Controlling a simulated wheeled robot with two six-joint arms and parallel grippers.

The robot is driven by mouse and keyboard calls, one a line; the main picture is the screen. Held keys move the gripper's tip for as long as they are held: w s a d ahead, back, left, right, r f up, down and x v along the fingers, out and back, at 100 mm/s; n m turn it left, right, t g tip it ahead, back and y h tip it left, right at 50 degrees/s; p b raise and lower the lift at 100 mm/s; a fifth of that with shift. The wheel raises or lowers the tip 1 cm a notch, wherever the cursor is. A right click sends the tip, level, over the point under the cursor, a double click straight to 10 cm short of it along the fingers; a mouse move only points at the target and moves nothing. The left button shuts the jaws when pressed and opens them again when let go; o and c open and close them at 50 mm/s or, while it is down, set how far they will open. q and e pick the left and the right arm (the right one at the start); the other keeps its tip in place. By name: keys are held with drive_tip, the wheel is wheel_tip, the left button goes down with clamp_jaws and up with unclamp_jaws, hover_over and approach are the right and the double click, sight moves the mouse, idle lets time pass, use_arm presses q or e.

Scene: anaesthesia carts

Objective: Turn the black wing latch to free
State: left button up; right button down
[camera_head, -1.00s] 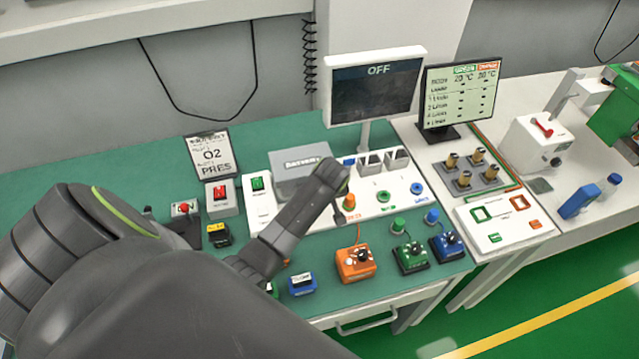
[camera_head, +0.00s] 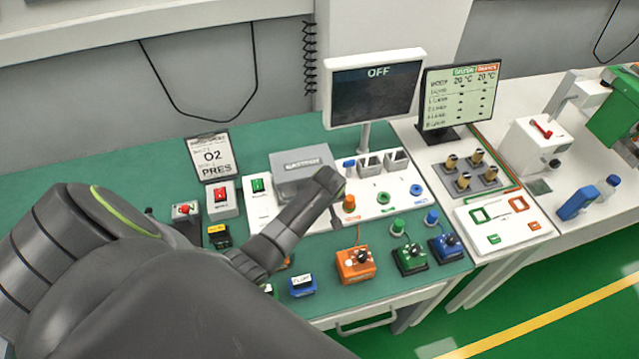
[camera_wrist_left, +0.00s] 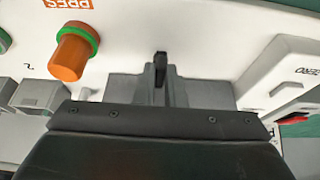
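The black wing latch (camera_wrist_left: 161,68) shows in the left wrist view as a small dark upright piece near the centre, at the front of a grey block. The grey battery box (camera_head: 298,160) stands on the white panel in the head view, partly behind my left arm's end. My left gripper (camera_head: 330,182) is pointed down over the panel's front, beside the orange knob (camera_head: 349,202). In the wrist view its dark housing fills the bottom, and narrow grey parts flank the latch. Whether its fingers are closed on the latch is unclear. My right gripper is out of view.
The orange knob (camera_wrist_left: 72,55) is close to the gripper on the left in the wrist view. A white switch box (camera_wrist_left: 280,78) is at right. Orange (camera_head: 355,264), green (camera_head: 410,258) and blue (camera_head: 445,246) boxes line the table's front. An OFF screen (camera_head: 374,90) stands behind.

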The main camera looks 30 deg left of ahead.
use_arm(q)
clamp_jaws()
drive_tip(key=shift+s+a+m+t+h, duration=0.15)
drive_tip(key=shift+m+t+h, duration=0.2)
drive_tip(key=shift+m, duration=0.65)
drive_tip(key=m, duration=0.2)
drive_tip(key=shift+a+m+t+h, duration=0.1)
drive_tip(key=shift+m+t+h, duration=0.15)
drive_tip(key=shift+m+h, duration=0.1)
drive_tip(key=m, duration=0.2)
drive_tip(key=m+h, duration=0.1)
drive_tip(key=shift+a+m+t, duration=0.2)
drive_tip(key=shift+m+t, duration=0.1)
drive_tip(key=shift+m, duration=0.05)
drive_tip(key=shift+m+h, duration=0.3)
drive_tip(key=o, duration=0.6)
unclamp_jaws()
drive_tip(key=shift+o, duration=0.2)
